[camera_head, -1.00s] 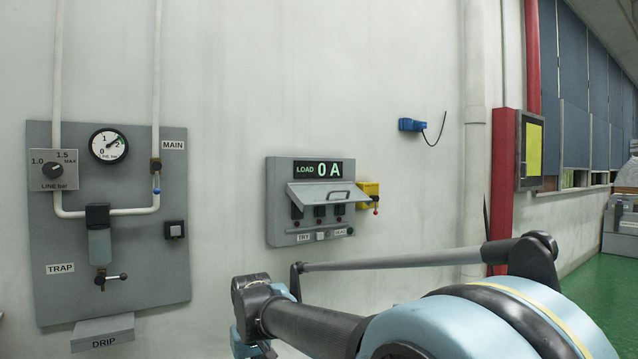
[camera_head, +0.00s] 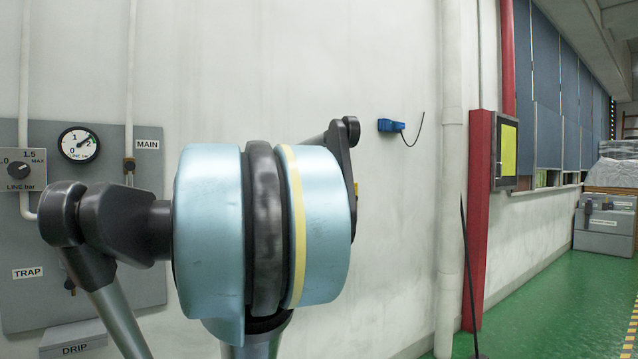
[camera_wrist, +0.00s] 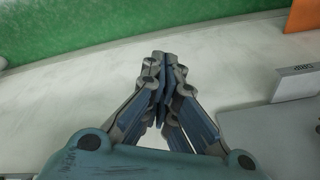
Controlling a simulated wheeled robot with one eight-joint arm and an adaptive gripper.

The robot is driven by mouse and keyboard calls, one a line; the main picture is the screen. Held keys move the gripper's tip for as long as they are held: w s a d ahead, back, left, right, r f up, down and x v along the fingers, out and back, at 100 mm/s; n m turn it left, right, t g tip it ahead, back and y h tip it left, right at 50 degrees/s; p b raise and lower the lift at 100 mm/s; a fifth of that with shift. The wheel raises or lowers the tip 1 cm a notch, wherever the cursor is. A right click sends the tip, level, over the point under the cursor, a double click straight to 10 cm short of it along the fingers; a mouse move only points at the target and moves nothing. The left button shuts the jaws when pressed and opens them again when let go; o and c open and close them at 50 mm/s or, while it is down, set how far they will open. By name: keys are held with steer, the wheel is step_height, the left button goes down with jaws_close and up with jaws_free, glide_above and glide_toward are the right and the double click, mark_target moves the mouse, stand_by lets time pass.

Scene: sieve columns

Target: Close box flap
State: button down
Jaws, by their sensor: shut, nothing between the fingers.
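In the head view the box with the flap is hidden behind my arm, apart from a small yellow bit (camera_head: 356,187) at the arm's right edge that may belong to its yellow side part. The flap cannot be seen in either current view. In the wrist view my gripper (camera_wrist: 165,62) is shut and empty, its fingertips together in front of the pale wall. I cannot tell how far it is from the box.
The grey trap panel (camera_head: 95,240) with a gauge (camera_head: 79,143) and DRIP box (camera_head: 75,338) is on the left wall. A blue wall fitting (camera_head: 390,125) and red column (camera_head: 476,220) are at right. Green floor (camera_head: 555,310) lies open there. The wrist view shows a grey plate (camera_wrist: 270,130).

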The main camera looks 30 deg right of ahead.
steer(key=w+d+r+m, duration=0.3)
steer(key=w+d+r, duration=0.3)
steer(key=d+r, duration=0.5)
steer(key=w+d+r+m, duration=0.3)
steer(key=w+d+r, duration=0.25)
steer(key=r, duration=0.85)
steer(key=s+d+r+m, duration=0.1)
steer(key=d+r+m, duration=0.3)
steer(key=d+r, duration=0.45)
steer(key=s+d+r+m, duration=0.1)
steer(key=d+r+m, duration=0.3)
steer(key=d, duration=0.8)
steer(key=shift+n, duration=0.5)
steer(key=w+f, duration=0.1)
steer(key=f, duration=0.7)
steer(key=w+a+f, duration=0.1)
steer(key=f, duration=0.3)
steer(key=shift+w+f, duration=0.2)
steer(key=shift+w, duration=0.15)
steer(key=shift+a+f+t, duration=0.1)
steer(key=shift+t, duration=0.2)
